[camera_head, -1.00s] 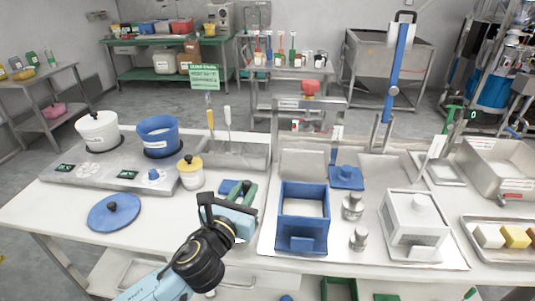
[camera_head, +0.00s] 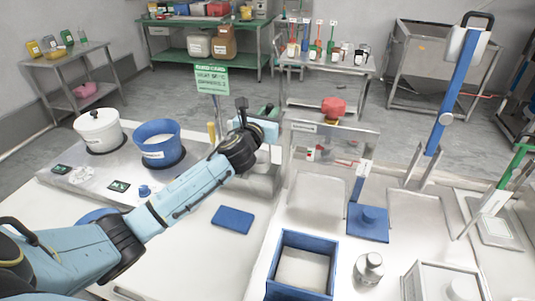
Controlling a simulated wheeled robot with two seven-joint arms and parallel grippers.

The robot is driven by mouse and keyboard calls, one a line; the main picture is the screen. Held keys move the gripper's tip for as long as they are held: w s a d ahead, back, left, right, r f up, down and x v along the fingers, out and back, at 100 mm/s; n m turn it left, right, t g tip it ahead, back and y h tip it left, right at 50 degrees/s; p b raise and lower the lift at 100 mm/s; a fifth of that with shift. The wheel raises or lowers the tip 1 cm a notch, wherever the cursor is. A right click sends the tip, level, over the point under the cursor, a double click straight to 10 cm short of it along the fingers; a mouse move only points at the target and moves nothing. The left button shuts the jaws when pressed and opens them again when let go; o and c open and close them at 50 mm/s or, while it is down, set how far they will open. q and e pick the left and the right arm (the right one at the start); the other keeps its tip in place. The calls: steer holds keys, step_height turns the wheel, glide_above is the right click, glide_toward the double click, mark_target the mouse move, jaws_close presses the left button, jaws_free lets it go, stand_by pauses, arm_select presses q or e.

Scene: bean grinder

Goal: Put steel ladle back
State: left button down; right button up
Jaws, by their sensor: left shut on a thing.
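My left gripper (camera_head: 262,127) is at the back of the bench, in front of the metal utensil rack (camera_head: 262,180). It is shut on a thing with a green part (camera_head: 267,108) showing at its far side. I take this to be the steel ladle, but its bowl is hidden by my gripper and wrist. A yellow handle (camera_head: 211,131) stands upright in the rack, just left of my gripper. My right gripper is not in view.
A blue pot (camera_head: 157,141) and a white lidded pot (camera_head: 97,129) stand left of my forearm. A flat blue pad (camera_head: 232,219) lies bare on the bench. A blue open box (camera_head: 303,240) and a blue lever (camera_head: 440,100) are to the right.

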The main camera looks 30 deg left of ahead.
arm_select(q)
step_height(320, 180, down, 7)
steer(key=b, duration=0.2)
steer(key=shift+s, duration=0.1)
steer(key=shift+f, duration=0.2)
steer(key=c, duration=1.3)
jaws_free()
